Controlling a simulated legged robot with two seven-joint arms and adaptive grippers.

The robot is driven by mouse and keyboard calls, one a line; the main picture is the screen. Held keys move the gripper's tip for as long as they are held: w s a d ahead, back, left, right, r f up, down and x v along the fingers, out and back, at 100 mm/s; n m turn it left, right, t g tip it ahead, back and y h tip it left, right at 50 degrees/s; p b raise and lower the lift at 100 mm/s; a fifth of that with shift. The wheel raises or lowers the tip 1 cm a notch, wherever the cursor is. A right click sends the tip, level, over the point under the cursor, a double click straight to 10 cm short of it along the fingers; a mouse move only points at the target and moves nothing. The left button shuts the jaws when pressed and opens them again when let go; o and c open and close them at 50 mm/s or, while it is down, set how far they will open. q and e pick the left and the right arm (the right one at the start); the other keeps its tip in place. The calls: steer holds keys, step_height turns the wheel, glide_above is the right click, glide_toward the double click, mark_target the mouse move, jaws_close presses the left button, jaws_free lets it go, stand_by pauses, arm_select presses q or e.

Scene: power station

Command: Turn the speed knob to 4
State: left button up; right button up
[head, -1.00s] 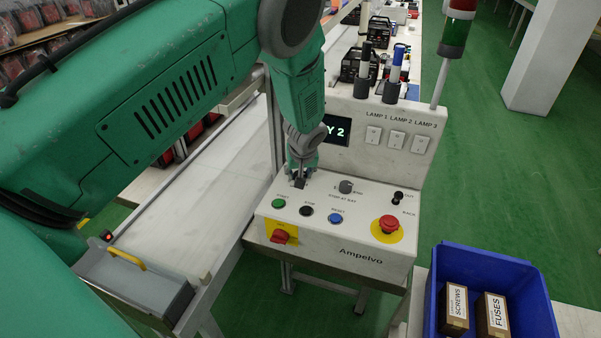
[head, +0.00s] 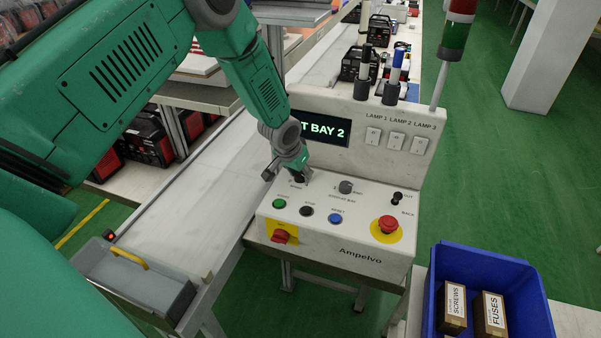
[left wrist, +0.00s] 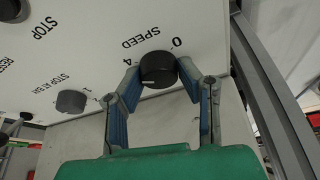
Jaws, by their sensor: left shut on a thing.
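The black speed knob (left wrist: 158,72) sits on the sloping white panel in the left wrist view, with the printed word SPEED and the numbers 0 and 4 around it. A short pale mark shows on the knob's lower left edge. My left gripper (left wrist: 159,78) is shut on the speed knob, one blue-padded finger on each side. In the head view my left gripper (head: 289,170) is at the panel's back left corner and partly hides the knob. The control panel (head: 345,239) is labelled Ampelvo. My right gripper is not in view.
Close by are a grey stop-at-bay knob (head: 346,187), a green button (head: 279,203), a black button (head: 306,210), a blue button (head: 335,218), a red switch (head: 282,236) and a red emergency button (head: 388,224). A display (head: 323,130) stands behind. A blue crate (head: 540,290) is at right.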

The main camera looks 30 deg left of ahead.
arm_select(q)
steer(key=shift+m, duration=0.3)
steer(key=o, duration=1.1)
steer(key=shift+f, duration=0.1)
steer(key=shift+s+a+r, duration=0.1)
steer(key=shift+r, duration=0.4)
steer(key=v, duration=1)
steer(key=shift+s+a+r, duration=0.1)
steer(key=shift+s+r, duration=0.05)
steer(key=shift+r, duration=0.2)
